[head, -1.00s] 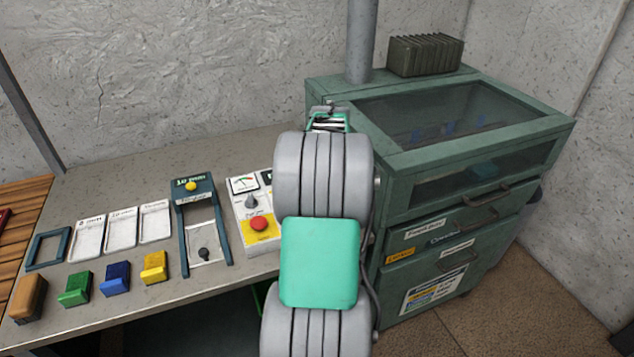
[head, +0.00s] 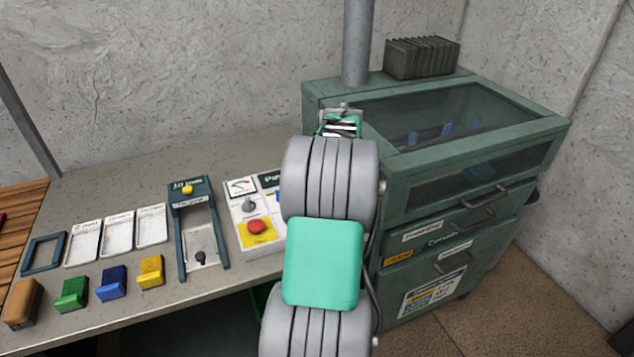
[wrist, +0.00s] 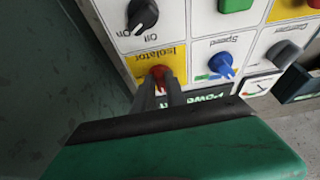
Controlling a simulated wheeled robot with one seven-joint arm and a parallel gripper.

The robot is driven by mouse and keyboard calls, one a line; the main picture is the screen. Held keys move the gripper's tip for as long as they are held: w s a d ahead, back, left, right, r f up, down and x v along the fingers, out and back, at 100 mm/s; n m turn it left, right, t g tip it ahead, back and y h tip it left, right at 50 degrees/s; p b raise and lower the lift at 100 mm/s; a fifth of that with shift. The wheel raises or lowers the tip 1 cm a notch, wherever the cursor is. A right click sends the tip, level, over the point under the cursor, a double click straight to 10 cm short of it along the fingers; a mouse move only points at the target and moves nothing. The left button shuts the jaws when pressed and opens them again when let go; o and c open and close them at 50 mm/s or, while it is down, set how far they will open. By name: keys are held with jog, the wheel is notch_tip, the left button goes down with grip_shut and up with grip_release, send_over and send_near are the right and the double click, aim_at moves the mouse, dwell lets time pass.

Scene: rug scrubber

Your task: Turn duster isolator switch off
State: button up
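In the wrist view, seen upside down, a red knob (wrist: 158,76) sits on a yellow plate marked Isolator (wrist: 150,60). My gripper (wrist: 158,86) has its two dark fingers at this knob, one on each side and partly covering it. I cannot tell whether they press on it. A black knob (wrist: 142,15) with Off and On marks is beside the plate. In the head view my arm hides the gripper and that part of the white control panel (head: 236,217).
The wrist view shows a blue Speed knob (wrist: 221,65) and a green button (wrist: 234,4) close by. In the head view, a red stop button (head: 257,227) is left of my arm, and a green cabinet (head: 395,190) stands on the right. Coloured blocks and trays lie on the bench.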

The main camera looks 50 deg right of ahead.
jog(key=o, duration=0.4)
jog(key=shift+r, duration=0.15)
jog(key=v, duration=0.7)
jog(key=shift+s+r+b, duration=0.15)
jog(key=shift+r+b, duration=0.1)
jog(key=shift+b, duration=0.1)
jog(key=shift+a, duration=0.1)
